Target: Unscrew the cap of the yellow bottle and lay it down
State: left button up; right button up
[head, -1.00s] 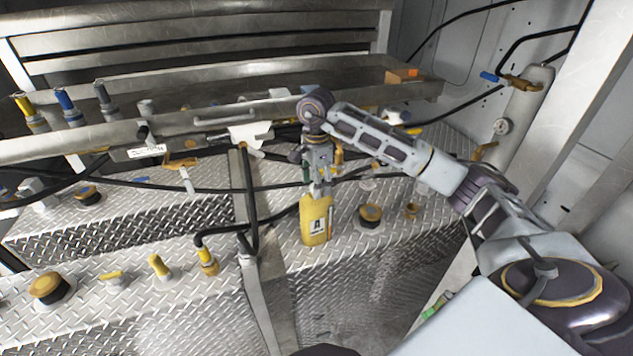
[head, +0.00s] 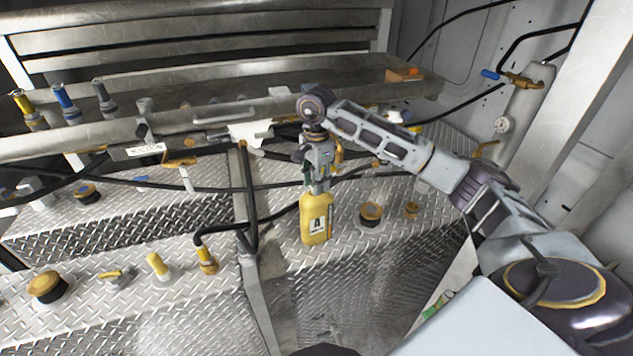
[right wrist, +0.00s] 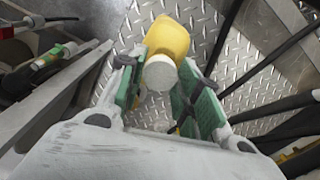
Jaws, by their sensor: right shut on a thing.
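In the right wrist view the green-padded fingers of my right gripper (right wrist: 160,88) are shut on the white cap (right wrist: 160,73) from both sides. The bottle's yellow body (right wrist: 168,38) shows just beyond the cap. Whether the cap is still seated on the neck cannot be told. In the head view the cap is hidden by the fingers. My left gripper is not in view.
A yellow-topped black filler cap (head: 370,214) and a small brass fitting (head: 411,209) sit right of the bottle. Black hoses (head: 249,195) run down to its left. A steel tray (head: 350,75) spans behind, with an orange block (head: 403,75) on it.

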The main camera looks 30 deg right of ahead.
jog(key=shift+n+b, duration=0.5)
jog(key=shift+n, duration=1.1)
jog(key=shift+f, duration=0.1)
jog(key=shift+n+b, duration=0.3)
jog(key=shift+n, duration=0.7)
jog(key=shift+n+b, duration=0.45)
jog(key=shift+n, duration=1.15)
jog(key=shift+n, duration=0.3)
jog(key=shift+f, duration=0.1)
jog(key=shift+s+n+b, duration=0.1)
jog(key=shift+n+b, duration=0.55)
jog(key=shift+n, duration=1.65)
jog(key=shift+a, duration=0.1)
